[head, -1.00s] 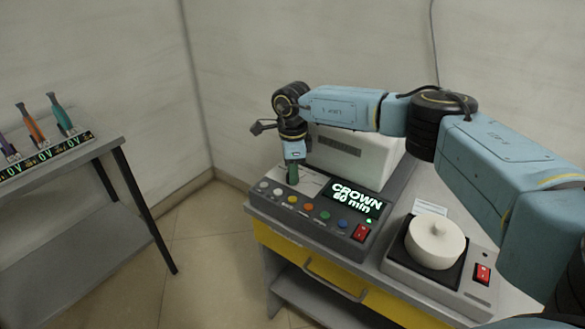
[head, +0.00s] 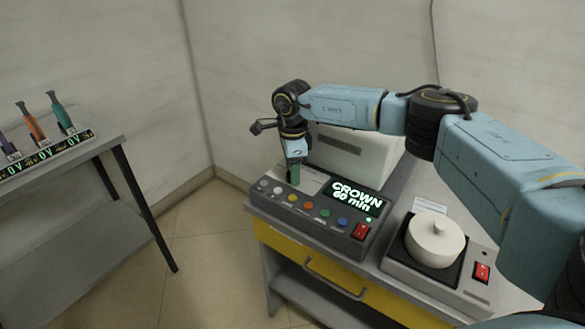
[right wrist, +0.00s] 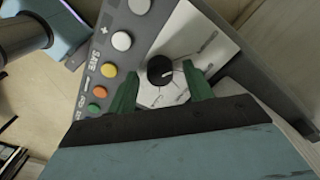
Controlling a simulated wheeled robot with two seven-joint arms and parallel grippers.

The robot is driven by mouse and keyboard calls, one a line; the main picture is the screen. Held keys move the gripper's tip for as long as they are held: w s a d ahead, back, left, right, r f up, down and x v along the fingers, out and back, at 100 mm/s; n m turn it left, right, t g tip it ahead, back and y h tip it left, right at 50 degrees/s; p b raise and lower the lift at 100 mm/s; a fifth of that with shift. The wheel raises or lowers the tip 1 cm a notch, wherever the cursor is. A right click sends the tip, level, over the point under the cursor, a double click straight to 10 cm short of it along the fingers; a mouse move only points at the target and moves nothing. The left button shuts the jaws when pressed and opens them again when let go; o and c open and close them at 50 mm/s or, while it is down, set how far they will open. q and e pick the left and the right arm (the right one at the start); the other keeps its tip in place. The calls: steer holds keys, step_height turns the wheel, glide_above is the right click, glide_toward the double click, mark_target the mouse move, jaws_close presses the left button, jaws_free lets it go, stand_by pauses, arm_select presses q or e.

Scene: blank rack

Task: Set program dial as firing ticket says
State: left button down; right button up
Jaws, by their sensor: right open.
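The program dial (right wrist: 160,70) is a black knob with a light pointer mark on a white plate with printed lines in the right wrist view. My right gripper (right wrist: 160,88) is open, its green fingertips on either side of the dial in that view, not closed on it. In the head view my right gripper (head: 293,178) points down over the control box (head: 318,228) and hides the dial. The box's display (head: 354,198) reads "CROWN 60 min" in lit letters. I cannot make out a firing ticket for certain. My left gripper is not in view.
The box's front has several coloured buttons (head: 308,206) and a red switch (head: 361,231). A white lidded pot (head: 435,240) sits on a unit with another red switch (head: 481,272). A white block (head: 357,152) stands behind. A side table (head: 75,215) holds several coloured tools.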

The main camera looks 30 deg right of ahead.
step_height(320, 180, up, 13)
steer(key=p, duration=0.1)
steer(key=shift+r, duration=0.2)
steer(key=shift+a+f, duration=0.1)
stand_by(0.6)
